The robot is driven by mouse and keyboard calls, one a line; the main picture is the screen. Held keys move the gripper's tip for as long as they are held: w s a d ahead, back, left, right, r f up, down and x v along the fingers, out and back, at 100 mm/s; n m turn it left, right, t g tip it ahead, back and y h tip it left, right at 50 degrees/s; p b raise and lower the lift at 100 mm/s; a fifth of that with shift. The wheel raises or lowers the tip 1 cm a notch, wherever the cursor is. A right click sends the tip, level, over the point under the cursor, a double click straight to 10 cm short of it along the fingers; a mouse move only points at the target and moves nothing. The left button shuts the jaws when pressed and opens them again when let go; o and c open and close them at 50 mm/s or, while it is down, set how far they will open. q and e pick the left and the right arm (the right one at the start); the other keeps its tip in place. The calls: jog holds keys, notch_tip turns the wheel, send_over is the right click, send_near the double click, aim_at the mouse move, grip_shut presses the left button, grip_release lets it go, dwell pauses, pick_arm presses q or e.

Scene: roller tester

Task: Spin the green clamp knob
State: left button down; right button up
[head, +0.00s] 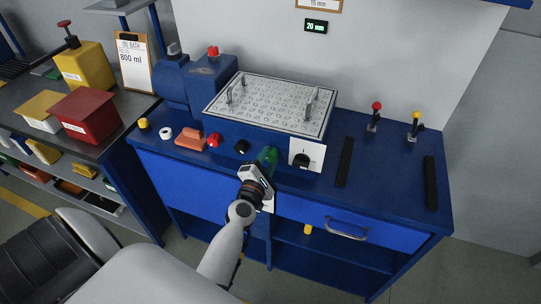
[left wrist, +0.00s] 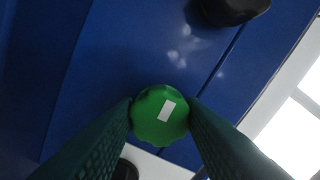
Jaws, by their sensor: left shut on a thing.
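The green clamp knob (left wrist: 160,115) is round with a scalloped edge and a white mark that sits tilted on its face. In the left wrist view it lies between the two dark fingers of my left gripper (left wrist: 162,117), which touch its sides; the gripper is shut on it. In the head view my left gripper (head: 267,160) is at the front of the blue bench, and the knob is mostly hidden there by the gripper. My right gripper is not in view.
A black knob (head: 242,147) and a red knob (head: 215,140) are left of the gripper. A white plate with a black dial (head: 301,160) is close on its right. The perforated plate (head: 270,103) stands behind. Two levers (head: 374,116) are farther right.

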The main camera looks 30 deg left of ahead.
aim_at(269, 159)
pick_arm(q)
jog(key=n, duration=0.6)
jog(key=c, duration=0.6)
grip_release()
jog(key=shift+s, duration=0.1)
jog(key=shift+b+v, duration=0.45)
jog(key=shift+v, duration=1.9)
jog(key=shift+s+d, duration=0.15)
jog(key=shift+s, duration=0.4)
jog(key=shift+f, duration=0.1)
